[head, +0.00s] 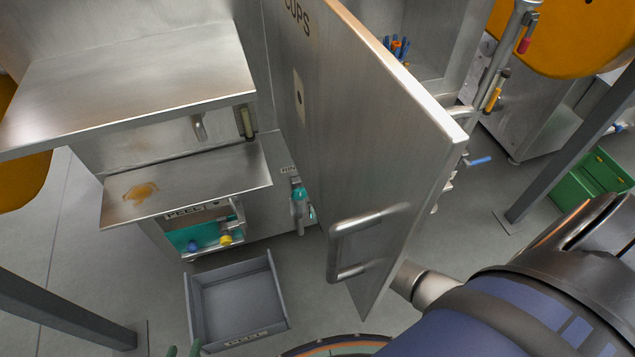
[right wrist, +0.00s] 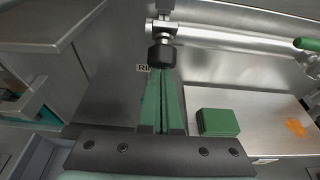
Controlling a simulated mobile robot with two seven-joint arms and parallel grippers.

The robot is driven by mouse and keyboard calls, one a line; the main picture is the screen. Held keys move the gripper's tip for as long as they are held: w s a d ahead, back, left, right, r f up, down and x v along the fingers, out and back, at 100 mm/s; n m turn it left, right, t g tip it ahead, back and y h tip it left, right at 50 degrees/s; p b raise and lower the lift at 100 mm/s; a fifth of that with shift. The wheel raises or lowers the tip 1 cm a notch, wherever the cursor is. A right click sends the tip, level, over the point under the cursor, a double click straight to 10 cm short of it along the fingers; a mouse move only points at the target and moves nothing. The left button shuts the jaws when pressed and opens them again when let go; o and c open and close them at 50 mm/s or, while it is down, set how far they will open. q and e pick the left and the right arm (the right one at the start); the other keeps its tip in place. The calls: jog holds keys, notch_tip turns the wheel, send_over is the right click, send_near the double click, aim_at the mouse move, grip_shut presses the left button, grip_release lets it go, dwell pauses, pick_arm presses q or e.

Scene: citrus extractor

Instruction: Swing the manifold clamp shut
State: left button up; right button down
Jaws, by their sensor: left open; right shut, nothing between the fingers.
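I cannot pick out the manifold clamp for sure. In the right wrist view a bright pipe (right wrist: 225,42) carries a fitting with a black knob (right wrist: 161,56), and a green-ended handle (right wrist: 308,44) sits at the right edge. My right gripper (right wrist: 160,75) is shut and empty, its green fingertips just below the knob; I cannot tell whether they touch it. In the head view the right gripper is hidden, with its arm running behind the open door. My left gripper (head: 184,350) shows only its green fingertips at the bottom edge, apart, near the peel drawer.
A large steel door (head: 375,130) marked CUPS stands open across the middle, its handle (head: 345,250) facing me. A grey drawer (head: 279,290) lies low in front. A shelf (head: 215,175) bears an orange stain. A teal fitting (head: 298,192) sits beside the door. Posts flank both sides.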

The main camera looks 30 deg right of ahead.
jog(key=shift+r, duration=0.15)
dwell(0.4)
jog(key=s+a, duration=0.3)
jog(key=s, duration=0.9)
jog(key=shift+s+p, duration=0.4)
jog(key=shift+r, duration=0.1)
